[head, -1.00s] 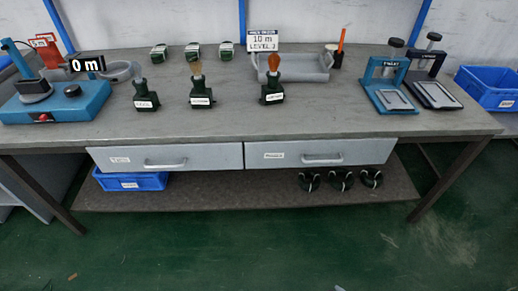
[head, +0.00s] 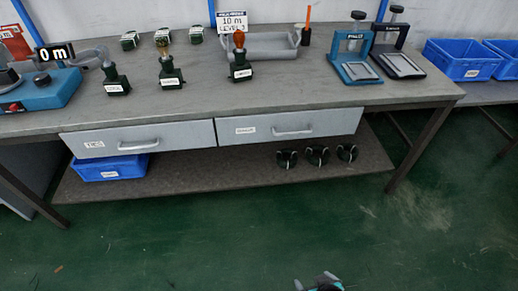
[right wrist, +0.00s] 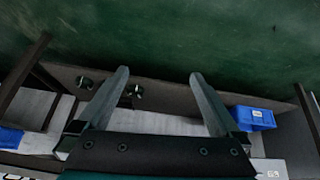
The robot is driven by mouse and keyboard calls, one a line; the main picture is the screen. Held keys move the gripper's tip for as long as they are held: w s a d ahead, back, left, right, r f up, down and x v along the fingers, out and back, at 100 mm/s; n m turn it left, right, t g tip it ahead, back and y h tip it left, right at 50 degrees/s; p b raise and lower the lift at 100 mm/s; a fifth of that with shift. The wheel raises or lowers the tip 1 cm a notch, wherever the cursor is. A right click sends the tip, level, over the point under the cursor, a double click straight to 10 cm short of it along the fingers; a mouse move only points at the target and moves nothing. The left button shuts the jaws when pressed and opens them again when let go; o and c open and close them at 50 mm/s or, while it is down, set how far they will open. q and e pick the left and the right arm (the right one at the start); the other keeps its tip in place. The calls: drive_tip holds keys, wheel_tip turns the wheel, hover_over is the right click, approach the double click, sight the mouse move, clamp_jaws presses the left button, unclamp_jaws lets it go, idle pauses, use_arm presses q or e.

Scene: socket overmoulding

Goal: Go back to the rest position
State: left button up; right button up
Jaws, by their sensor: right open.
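My right gripper (head: 318,284) shows at the bottom edge of the head view, over the green floor and well in front of the workbench (head: 300,88). In the right wrist view its two fingers (right wrist: 160,82) are spread apart with nothing between them. Beyond the fingers that view shows the lower shelf and the floor. My left gripper is not in the head view.
The bench has two closed drawers (head: 138,139) and a lower shelf (head: 230,170) holding a blue bin (head: 110,168) and several dark coils (head: 317,155). The floor (head: 200,240) in front is clear.

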use_arm(q)
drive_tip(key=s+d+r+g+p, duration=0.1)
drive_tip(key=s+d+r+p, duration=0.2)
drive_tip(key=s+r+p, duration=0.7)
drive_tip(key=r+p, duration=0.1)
drive_tip(key=p, duration=0.4)
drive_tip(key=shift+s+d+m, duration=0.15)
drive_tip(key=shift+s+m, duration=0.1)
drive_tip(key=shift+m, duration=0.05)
use_arm(e)
drive_tip(key=s+d+r+g, duration=0.1)
drive_tip(key=s+r+g, duration=0.1)
drive_tip(key=s, duration=0.9)
drive_tip(key=s+d+r+g, duration=0.2)
drive_tip(key=s+g, duration=0.1)
drive_tip(key=s, duration=0.9)
drive_tip(key=shift+s+d+h, duration=0.15)
drive_tip(key=shift+d+h, duration=0.15)
drive_tip(key=shift+h, duration=0.1)
